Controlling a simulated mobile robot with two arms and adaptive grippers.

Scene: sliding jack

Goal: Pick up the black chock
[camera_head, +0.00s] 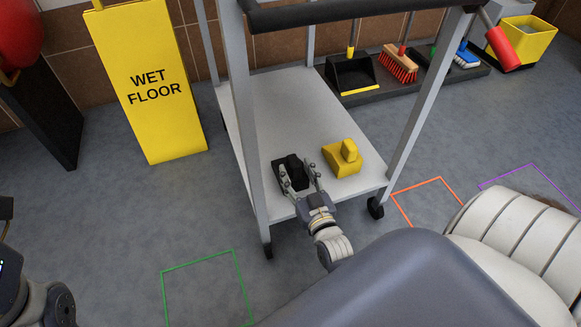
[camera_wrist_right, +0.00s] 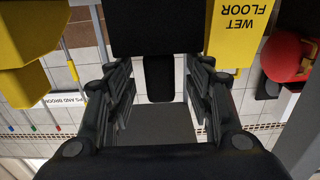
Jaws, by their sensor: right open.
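The black chock (camera_head: 291,171) sits on the lower shelf of a grey cart (camera_head: 268,110), near its front edge. My right gripper (camera_head: 299,177) is open, with its fingers reaching to either side of the chock. The right wrist view shows the dark chock (camera_wrist_right: 155,28) ahead, with its upright part (camera_wrist_right: 158,78) between the two open fingers (camera_wrist_right: 160,95). Whether the fingers touch it cannot be told. A yellow chock (camera_head: 343,158) sits to its right on the same shelf. My left gripper does not show.
Cart posts and a dark handlebar (camera_head: 350,10) stand around the shelf. A yellow wet floor sign (camera_head: 150,85) stands left. Brushes (camera_head: 399,65) and a dustpan (camera_head: 353,74) are behind. Green (camera_head: 208,260) and orange (camera_head: 412,184) outlines mark the floor.

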